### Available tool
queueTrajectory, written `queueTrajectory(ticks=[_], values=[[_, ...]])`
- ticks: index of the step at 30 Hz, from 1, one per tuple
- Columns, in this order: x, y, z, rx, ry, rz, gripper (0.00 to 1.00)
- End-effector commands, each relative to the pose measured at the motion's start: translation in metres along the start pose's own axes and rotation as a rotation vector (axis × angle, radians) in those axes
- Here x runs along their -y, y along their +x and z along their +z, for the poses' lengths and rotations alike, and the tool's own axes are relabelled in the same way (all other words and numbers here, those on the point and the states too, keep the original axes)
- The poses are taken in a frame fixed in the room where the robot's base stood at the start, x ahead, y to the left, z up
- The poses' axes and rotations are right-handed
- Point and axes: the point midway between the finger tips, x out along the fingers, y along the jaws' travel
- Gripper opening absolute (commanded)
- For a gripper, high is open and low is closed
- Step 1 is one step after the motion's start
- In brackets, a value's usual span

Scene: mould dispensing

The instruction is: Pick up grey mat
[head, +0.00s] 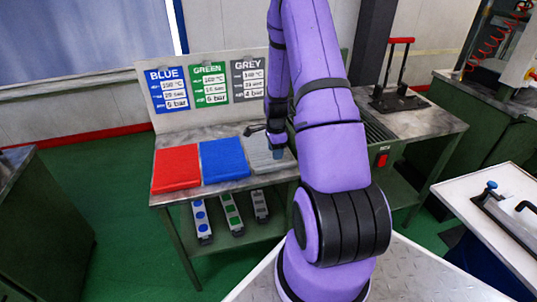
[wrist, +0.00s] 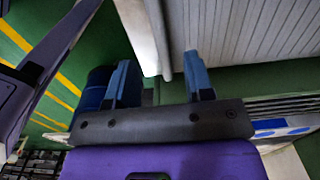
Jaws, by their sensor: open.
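The grey mat (head: 263,158) lies on the bench, to the right of the blue mat, and is partly hidden behind my arm. My gripper (head: 277,152) is at the grey mat's right part in the head view. In the wrist view the two blue fingers (wrist: 158,65) are spread wide with nothing held between them. I cannot tell whether a finger touches the mat.
The blue mat (head: 224,160) and the red mat (head: 176,168) lie to the left on the bench. A sign board (head: 210,62) stands behind them. A red-handled press (head: 399,72) is on the right.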

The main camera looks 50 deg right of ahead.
Motion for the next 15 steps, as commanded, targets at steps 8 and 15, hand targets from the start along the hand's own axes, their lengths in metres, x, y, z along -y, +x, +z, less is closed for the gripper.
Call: queueTrajectory(ticks=[8,15], values=[[0.000,0.022,0.000,0.000,-0.001,0.001,0.48],[-0.002,0.049,-0.004,0.001,-0.001,0.002,0.48]])
